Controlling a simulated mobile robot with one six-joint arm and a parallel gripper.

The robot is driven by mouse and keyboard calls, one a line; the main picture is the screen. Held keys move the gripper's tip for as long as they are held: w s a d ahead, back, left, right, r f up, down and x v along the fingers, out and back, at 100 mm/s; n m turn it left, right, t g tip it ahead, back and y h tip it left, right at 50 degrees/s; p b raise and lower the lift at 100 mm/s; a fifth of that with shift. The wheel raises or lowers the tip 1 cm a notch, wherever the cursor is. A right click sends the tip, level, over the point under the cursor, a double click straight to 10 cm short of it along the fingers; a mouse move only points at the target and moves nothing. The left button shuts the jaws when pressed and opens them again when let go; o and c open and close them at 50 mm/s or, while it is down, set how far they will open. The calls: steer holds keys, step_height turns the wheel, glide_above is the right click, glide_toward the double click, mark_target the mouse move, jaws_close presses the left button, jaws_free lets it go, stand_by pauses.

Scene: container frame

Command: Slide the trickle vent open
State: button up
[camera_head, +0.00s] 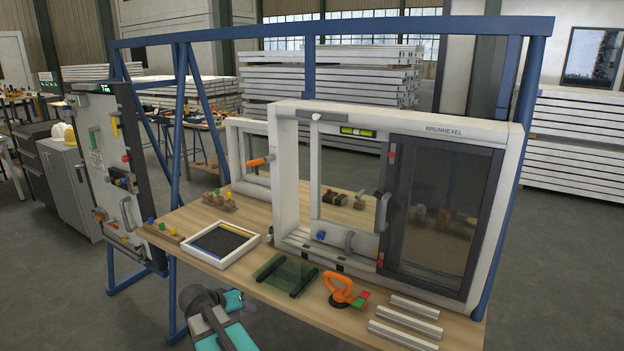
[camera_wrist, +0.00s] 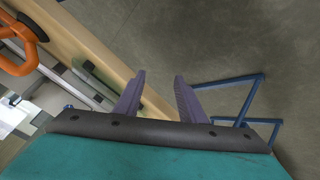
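The large white window frame (camera_head: 284,180) stands upright on the workbench. In the head view my arm is low at the bottom, in front of the bench's front edge, well below and away from the vent. The vent is not in the wrist view.
The wooden bench top (camera_head: 205,216) holds an orange suction lifter (camera_head: 339,287), a dark glass pane (camera_head: 286,272), a small framed panel (camera_head: 222,243) and white profiles (camera_head: 404,329). A blue post (camera_head: 506,190) stands right of the window. A green level (camera_head: 357,132) sits below the top bar.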

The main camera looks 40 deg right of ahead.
steer(key=w+d+r+m+t+h, duration=0.1)
steer(key=d+r+m+h, duration=0.15)
steer(key=r, duration=0.75)
steer(key=w+d+r+m+h, duration=0.1)
steer(key=d+r, duration=0.3)
steer(key=r, duration=0.5)
steer(key=w+d+r+m+t+h, duration=0.1)
steer(key=d+r, duration=0.3)
steer(key=r, duration=0.6)
steer(key=m+h, duration=0.5)
steer(key=m, duration=0.1)
glide_toward(315, 116)
steer(key=v, duration=0.6)
steer(key=shift+w+p, duration=0.25)
steer(key=shift+p, duration=0.05)
steer(key=p+x, duration=0.4)
steer(key=x, duration=0.9)
steer(key=shift+d+f, duration=0.1)
steer(key=shift+d, duration=0.35)
steer(key=shift+c, duration=0.5)
jaws_close()
